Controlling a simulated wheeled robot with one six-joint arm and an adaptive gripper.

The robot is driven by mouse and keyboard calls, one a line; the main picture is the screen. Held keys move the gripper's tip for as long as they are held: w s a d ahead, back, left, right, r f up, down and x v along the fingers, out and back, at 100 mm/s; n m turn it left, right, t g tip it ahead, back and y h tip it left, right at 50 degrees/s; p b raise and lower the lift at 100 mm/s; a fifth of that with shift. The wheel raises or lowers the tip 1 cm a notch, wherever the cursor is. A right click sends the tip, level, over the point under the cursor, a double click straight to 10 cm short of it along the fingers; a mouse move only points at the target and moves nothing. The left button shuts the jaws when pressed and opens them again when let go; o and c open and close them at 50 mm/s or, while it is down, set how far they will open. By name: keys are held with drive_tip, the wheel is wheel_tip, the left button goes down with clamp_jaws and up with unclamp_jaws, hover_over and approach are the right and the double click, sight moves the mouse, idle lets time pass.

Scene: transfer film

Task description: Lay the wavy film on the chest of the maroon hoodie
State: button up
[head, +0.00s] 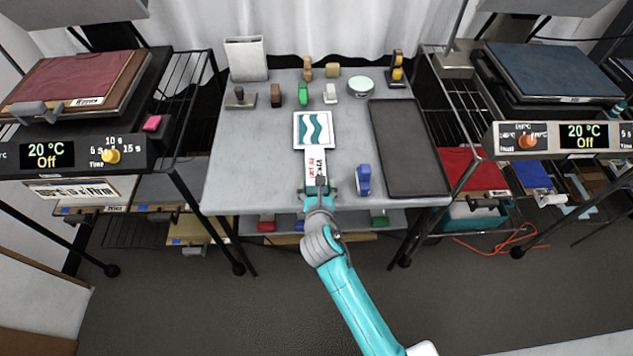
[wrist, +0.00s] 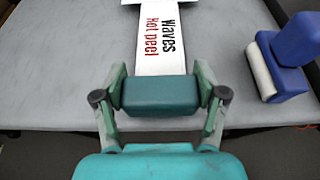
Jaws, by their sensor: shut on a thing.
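The wavy film (head: 313,129) is a white sheet with teal wave shapes, over the middle of the grey table. A white tab (head: 315,162) runs from it toward me; in the wrist view the tab (wrist: 165,42) reads "Waves Hot peel". My gripper (head: 317,187) is shut on the end of this tab, near the table's front edge; it also shows in the wrist view (wrist: 160,93). I cannot tell whether the film touches the table. A maroon garment (head: 75,80), seemingly the hoodie, lies flat on the left press; its chest is hard to make out.
A blue roller-like tool (head: 363,179) stands right of the tab. A dark tray (head: 409,148) lies on the table's right side. Several small blocks and a white bin (head: 246,59) stand at the back. The right press (head: 555,72) holds a dark blue garment. Both displays read 20 °C, Off.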

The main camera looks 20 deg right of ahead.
drive_tip(key=w, duration=0.1)
drive_tip(key=w+d, duration=0.1)
drive_tip(key=w, duration=0.1)
drive_tip(key=shift+s+a+f, duration=0.1)
drive_tip(key=shift+s+f, duration=0.1)
drive_tip(key=shift+f, duration=0.55)
drive_tip(key=o, duration=1.1)
drive_tip(key=shift+f, duration=0.1)
drive_tip(key=shift+o, duration=0.2)
drive_tip(key=v, duration=1.2)
